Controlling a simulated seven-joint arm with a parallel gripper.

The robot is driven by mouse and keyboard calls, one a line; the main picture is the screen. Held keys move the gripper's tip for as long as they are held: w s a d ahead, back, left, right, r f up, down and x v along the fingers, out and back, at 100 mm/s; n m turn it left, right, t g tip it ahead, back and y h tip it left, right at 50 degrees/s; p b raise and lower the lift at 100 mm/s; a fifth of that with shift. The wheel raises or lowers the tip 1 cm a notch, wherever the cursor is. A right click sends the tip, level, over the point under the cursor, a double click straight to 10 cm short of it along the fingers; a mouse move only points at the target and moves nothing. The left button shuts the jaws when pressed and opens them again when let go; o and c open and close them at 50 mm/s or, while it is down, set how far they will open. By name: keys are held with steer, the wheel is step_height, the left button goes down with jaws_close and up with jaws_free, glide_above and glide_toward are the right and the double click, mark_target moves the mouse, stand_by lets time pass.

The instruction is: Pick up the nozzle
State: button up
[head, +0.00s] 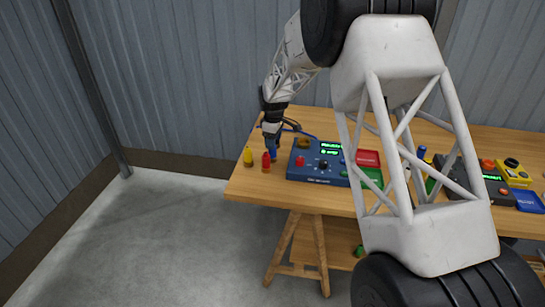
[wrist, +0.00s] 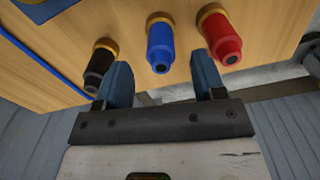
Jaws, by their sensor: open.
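Several nozzle-shaped pieces with brass-coloured collars stand on the wooden table. In the wrist view a blue nozzle (wrist: 160,46) is in the middle, a black one (wrist: 99,68) is at left and a red one (wrist: 221,38) is at right. My gripper (wrist: 160,72) is open, its two fingers apart, with the blue nozzle lined up in the gap between them. Nothing is held. In the head view my gripper (head: 272,138) points down at the table's left end, just behind the red nozzle (head: 266,161). A yellow nozzle (head: 248,157) stands to the left.
A blue control box (head: 318,165) with lit green displays stands just right of my gripper. A blue cable (head: 298,130) runs behind. Red (head: 368,158) and green trays and a yellow box (head: 513,172) are farther right. The table's left edge is close.

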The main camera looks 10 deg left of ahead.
steer(key=shift+f, duration=0.15)
steer(key=shift+a+f, duration=0.1)
steer(key=shift+f, duration=2.4)
steer(key=shift+c, duration=0.4)
steer(key=c, duration=1)
steer(key=shift+r, duration=0.15)
steer(key=shift+r, duration=4.9)
steer(key=w+d+r, duration=0.1)
steer(key=w+d, duration=0.6)
steer(key=d, duration=0.4)
steer(key=shift+w+d+r, duration=0.2)
steer(key=shift+w+d, duration=0.05)
steer(key=shift+d, duration=0.05)
